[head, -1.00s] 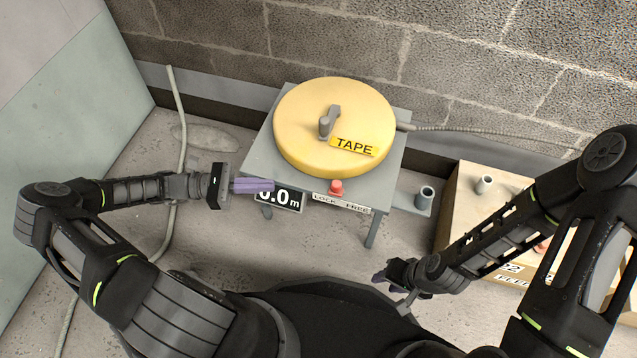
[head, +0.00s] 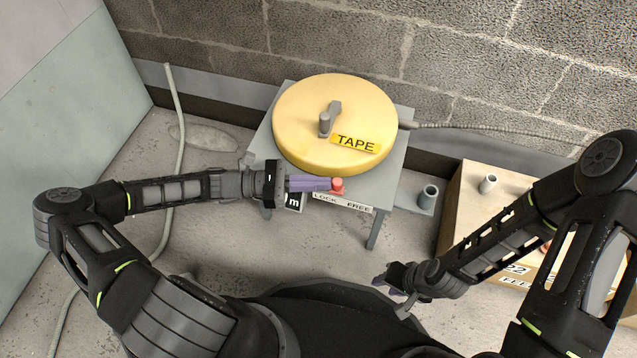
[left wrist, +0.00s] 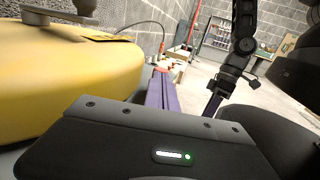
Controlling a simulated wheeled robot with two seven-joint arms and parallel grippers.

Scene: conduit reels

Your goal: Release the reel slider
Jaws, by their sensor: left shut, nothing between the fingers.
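The red slider (head: 337,186) stands at the front edge of the reel stand, above the LOCK FREE label (head: 342,202), nearer the LOCK word. My left gripper (head: 328,184) is shut and empty, its purple fingers pointing right with their tips at the slider's left side. I cannot tell if they touch it. A bit of red shows just beyond the fingers in the left wrist view (left wrist: 161,70). The yellow TAPE reel (head: 335,120) with its grey crank sits on the stand behind. My right gripper (head: 384,280) is low in front, away from the stand; its opening is unclear.
The length display (head: 294,202) on the stand's front is mostly hidden by my left gripper. A grey tube (head: 428,196) stands on a bracket at the stand's right. A wooden box (head: 470,205) is further right. A brick wall (head: 400,50) is behind.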

